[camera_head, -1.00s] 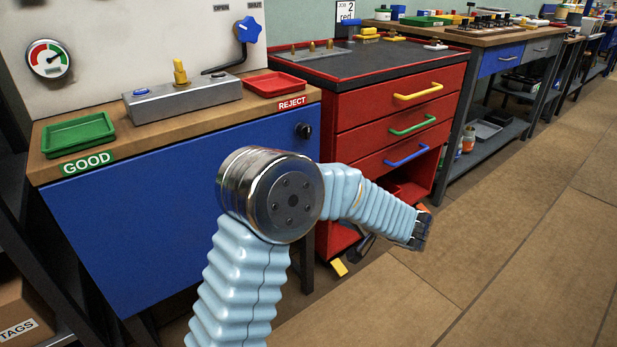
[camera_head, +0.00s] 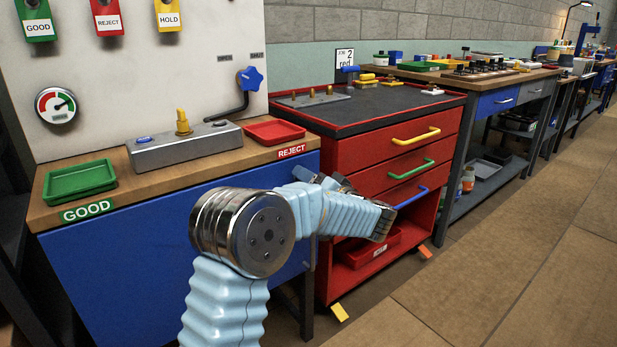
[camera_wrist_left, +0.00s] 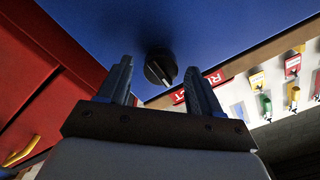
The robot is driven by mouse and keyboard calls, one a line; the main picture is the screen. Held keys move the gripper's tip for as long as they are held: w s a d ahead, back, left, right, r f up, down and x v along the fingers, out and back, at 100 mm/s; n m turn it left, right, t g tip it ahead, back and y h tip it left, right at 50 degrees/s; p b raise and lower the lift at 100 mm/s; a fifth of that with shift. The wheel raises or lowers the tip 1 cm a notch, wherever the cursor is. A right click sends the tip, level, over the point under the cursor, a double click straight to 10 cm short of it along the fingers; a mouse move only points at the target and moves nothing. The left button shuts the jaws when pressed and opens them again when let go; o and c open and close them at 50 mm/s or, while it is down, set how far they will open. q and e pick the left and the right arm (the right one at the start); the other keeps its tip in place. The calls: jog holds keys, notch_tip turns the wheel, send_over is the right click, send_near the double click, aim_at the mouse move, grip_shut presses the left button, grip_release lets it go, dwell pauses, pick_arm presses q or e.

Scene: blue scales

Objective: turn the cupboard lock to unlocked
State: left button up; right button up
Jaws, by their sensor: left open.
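The cupboard lock is a round black knob (camera_wrist_left: 158,66) with a raised grip bar on the blue cupboard front (camera_wrist_left: 200,25). In the left wrist view it lies between and beyond the open fingers of my left gripper (camera_wrist_left: 157,84), with no clear contact. A pale mark shows at the lower right end of its bar. In the head view, my left arm crosses the right part of the blue cupboard (camera_head: 130,250) and hides the knob. The left gripper (camera_head: 334,181) is partly hidden behind my forearm, near the cupboard's right edge. My right gripper is not in view.
A red drawer cabinet (camera_head: 355,154) with coloured handles stands close on the right. Above the cupboard, the wooden top holds a green tray (camera_head: 80,181), a grey block (camera_head: 185,147) and a red tray (camera_head: 273,132).

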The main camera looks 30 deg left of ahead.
pick_arm(q)
jog(key=shift+w+a, duration=0.2)
jog(key=shift+a, duration=0.2)
jog(key=shift+c, duration=0.4)
jog(key=c, duration=1)
jog(key=shift+o, duration=0.2)
